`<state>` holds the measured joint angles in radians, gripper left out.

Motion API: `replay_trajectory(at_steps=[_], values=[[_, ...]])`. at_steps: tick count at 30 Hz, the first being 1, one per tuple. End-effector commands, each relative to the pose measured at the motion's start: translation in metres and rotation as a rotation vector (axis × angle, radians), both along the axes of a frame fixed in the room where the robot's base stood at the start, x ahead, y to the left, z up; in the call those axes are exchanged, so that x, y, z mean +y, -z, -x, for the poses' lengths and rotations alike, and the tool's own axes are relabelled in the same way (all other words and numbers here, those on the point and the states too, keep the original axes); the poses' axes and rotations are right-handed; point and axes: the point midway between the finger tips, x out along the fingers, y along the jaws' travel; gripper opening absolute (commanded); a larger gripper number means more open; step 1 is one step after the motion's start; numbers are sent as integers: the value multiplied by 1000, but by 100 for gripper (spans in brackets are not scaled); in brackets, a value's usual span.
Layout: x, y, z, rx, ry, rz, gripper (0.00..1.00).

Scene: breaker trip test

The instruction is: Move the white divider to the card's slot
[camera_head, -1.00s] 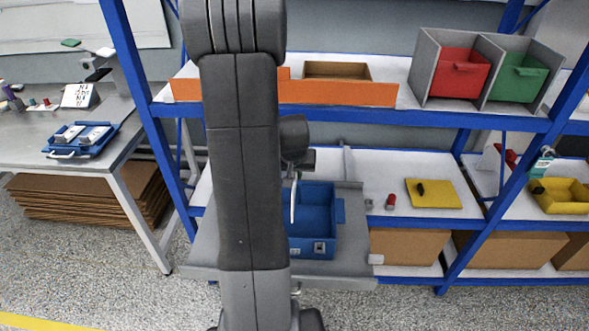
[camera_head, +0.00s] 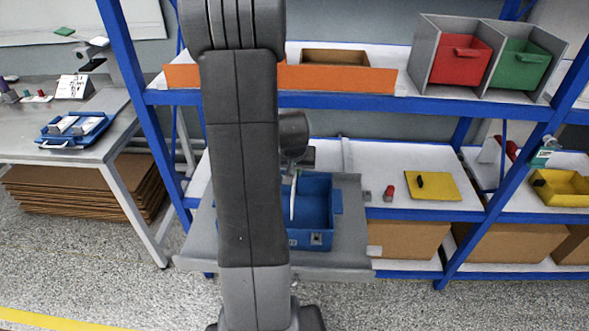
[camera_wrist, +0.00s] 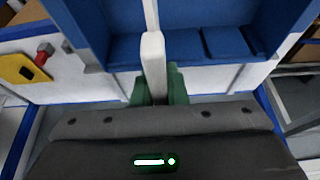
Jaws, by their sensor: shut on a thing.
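My gripper (camera_wrist: 158,86) has green fingertips and is shut on the white divider (camera_wrist: 153,58), a thin upright plate. In the head view the divider (camera_head: 293,196) shows as a narrow white strip at the left side of the blue box (camera_head: 318,238), beside my arm. In the wrist view it stands out in front of the blue box (camera_wrist: 90,22), whose inner panels show seams. I cannot tell whether its lower edge sits in a slot. A white card with dark writing (camera_head: 74,86) stands on the left table. My arm hides the box's left part.
The blue box stands on a grey tray (camera_head: 350,255) before the blue shelf rack. A red-capped item (camera_head: 389,193) and a yellow plate (camera_head: 433,185) lie on the lower shelf. An orange-fronted upper shelf (camera_head: 340,86) hangs above. A blue tray (camera_head: 74,131) is on the left table.

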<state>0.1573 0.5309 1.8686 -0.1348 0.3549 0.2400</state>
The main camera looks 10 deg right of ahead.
Motion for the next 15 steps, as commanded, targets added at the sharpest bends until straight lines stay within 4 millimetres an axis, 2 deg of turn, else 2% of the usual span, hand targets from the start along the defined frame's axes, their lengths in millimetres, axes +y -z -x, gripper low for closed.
replay_trajectory(at_steps=[1,6,15], values=[[0,11,0,0,0,0,0],[0,25,0,0,0,0,0],[0,29,0,-1,0,0,0]])
